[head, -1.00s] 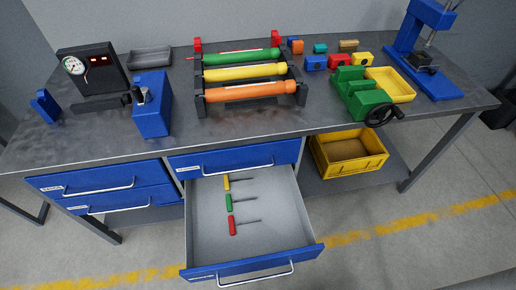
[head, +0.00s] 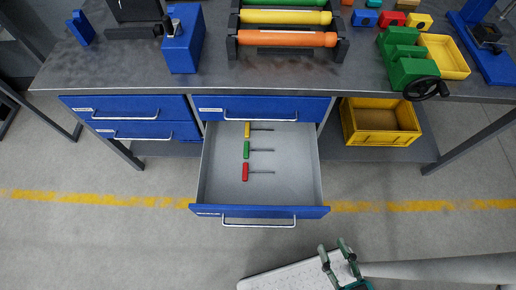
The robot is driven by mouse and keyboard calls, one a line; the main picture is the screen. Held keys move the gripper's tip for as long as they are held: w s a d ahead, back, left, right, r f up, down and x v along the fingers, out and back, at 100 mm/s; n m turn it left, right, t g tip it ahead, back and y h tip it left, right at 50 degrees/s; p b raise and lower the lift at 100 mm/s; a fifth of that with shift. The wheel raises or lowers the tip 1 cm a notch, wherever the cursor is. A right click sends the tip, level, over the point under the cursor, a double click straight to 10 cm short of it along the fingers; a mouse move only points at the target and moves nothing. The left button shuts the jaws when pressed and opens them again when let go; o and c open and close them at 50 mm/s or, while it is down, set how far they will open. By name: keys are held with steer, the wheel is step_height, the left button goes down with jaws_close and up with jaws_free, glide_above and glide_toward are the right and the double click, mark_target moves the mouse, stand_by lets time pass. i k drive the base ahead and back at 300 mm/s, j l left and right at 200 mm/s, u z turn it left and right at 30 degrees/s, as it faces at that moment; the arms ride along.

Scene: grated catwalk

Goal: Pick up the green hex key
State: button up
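The green hex key (head: 246,150) lies in the open drawer (head: 295,185), its handle at the left and its thin dark shaft pointing right. It is the middle one of three T-handled keys. The yellow hex key (head: 248,130) lies behind it and the red hex key (head: 246,172) in front of it. My gripper (head: 333,249) is at the bottom of the head view, in front of the drawer and to its right. Its two fingers are apart with nothing seen between them. It is well away from the keys.
The drawer front with its handle (head: 259,221) stands between my gripper and the keys. A yellow crate (head: 414,137) sits on the lower shelf at the right. The workbench (head: 215,84) above holds rollers, a green vise (head: 403,62) and blue tools. The floor in front is clear.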

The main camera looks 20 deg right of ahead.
mark_target(246, 150)
steer(key=k+l+u, duration=0.1)
steer(key=l+u, duration=0.35)
steer(key=l, duration=0.6)
steer(key=k+u, duration=0.35)
steer(key=u, duration=0.15)
